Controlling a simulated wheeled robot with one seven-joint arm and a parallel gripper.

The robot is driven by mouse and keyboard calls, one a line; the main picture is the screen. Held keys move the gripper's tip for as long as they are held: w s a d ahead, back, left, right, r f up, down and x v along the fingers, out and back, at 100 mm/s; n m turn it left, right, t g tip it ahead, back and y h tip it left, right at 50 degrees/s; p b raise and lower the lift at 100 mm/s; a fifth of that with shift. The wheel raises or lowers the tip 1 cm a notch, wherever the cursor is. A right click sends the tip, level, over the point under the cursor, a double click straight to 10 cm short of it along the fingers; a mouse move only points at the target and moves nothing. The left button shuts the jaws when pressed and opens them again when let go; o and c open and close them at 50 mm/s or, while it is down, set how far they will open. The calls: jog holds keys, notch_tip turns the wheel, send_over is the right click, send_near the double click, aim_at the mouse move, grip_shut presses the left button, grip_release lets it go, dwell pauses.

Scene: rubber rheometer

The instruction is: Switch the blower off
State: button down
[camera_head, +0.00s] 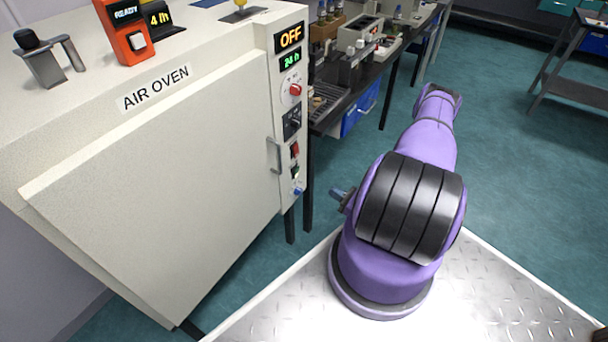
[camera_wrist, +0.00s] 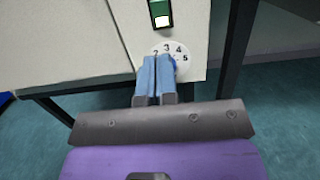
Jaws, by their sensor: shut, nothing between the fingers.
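The air oven (camera_head: 160,180) has a narrow control panel on its right edge. Low on it sit a red rocker (camera_head: 294,150), a green rocker (camera_head: 295,171) and a blue knob (camera_head: 297,191). No readable label tells which control is the blower's. In the wrist view the green rocker (camera_wrist: 160,12) is at the top, with a pale lit lower end. Below it is a white dial (camera_wrist: 172,48) with numbers 2 to 5 visible. My gripper (camera_wrist: 156,60) is shut and empty, its blue fingertips over the dial, mostly hiding the knob; contact cannot be told.
Higher on the panel are an OFF display (camera_head: 290,38), a green 24 h display (camera_head: 291,62), a red knob (camera_head: 295,90) and a black switch (camera_head: 292,122). The oven door handle (camera_head: 274,155) projects beside the panel. A cluttered bench (camera_head: 345,95) stands behind; open floor lies right.

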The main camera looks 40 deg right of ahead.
aim_at(298, 170)
jog(key=x, duration=1.4)
